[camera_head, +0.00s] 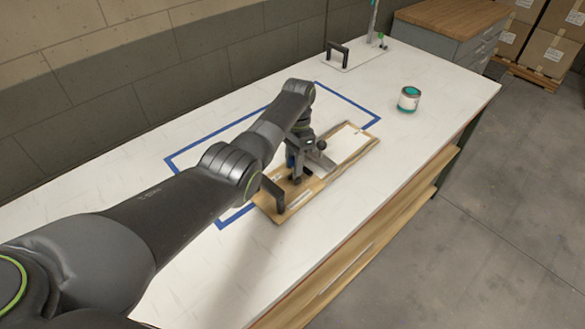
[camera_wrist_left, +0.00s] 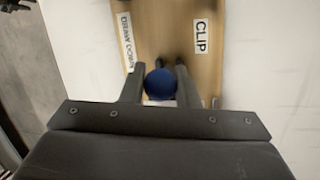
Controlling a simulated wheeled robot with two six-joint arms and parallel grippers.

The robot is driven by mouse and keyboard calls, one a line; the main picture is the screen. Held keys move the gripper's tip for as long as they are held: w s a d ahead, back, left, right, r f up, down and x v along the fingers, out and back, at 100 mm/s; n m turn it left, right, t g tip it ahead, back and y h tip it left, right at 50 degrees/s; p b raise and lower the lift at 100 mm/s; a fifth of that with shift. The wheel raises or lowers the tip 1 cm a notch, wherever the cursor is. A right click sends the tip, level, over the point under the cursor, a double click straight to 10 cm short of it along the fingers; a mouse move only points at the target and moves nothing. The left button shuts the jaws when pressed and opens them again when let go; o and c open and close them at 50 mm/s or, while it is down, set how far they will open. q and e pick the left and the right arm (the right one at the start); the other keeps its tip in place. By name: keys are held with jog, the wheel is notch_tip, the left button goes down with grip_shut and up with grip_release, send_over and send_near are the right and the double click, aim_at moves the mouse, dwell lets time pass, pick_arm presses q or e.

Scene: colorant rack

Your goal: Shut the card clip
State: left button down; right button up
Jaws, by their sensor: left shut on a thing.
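A wooden board (camera_head: 283,213) lies on the white bench, with a white card (camera_head: 346,143) on its far part. The wrist view shows the board (camera_wrist_left: 178,35) with the labels CLIP (camera_wrist_left: 201,37) and DRAW DOWN (camera_wrist_left: 125,40). A blue ball knob (camera_wrist_left: 160,84) sits between my left fingers. My left gripper (camera_head: 295,160) is over the board's near half and shut on this knob. A metal bar (camera_head: 320,161) crosses the board beside it. The gripper partly hides the clip, so I cannot tell its angle. My right gripper is out of view.
Blue tape (camera_head: 190,152) outlines the area around the board. A small teal-and-white can (camera_head: 408,99) stands at the right. A plate with a black handle (camera_head: 338,52) lies at the back. The bench between can and board is clear.

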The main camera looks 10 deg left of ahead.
pick_arm(q)
jog(key=shift+w, duration=0.15)
dwell(0.5)
jog(key=c, duration=1.1)
grip_release()
jog(key=shift+d, duration=0.1)
jog(key=shift+b, duration=0.3)
jog(key=b+v, duration=0.4)
jog(key=v, duration=0.8)
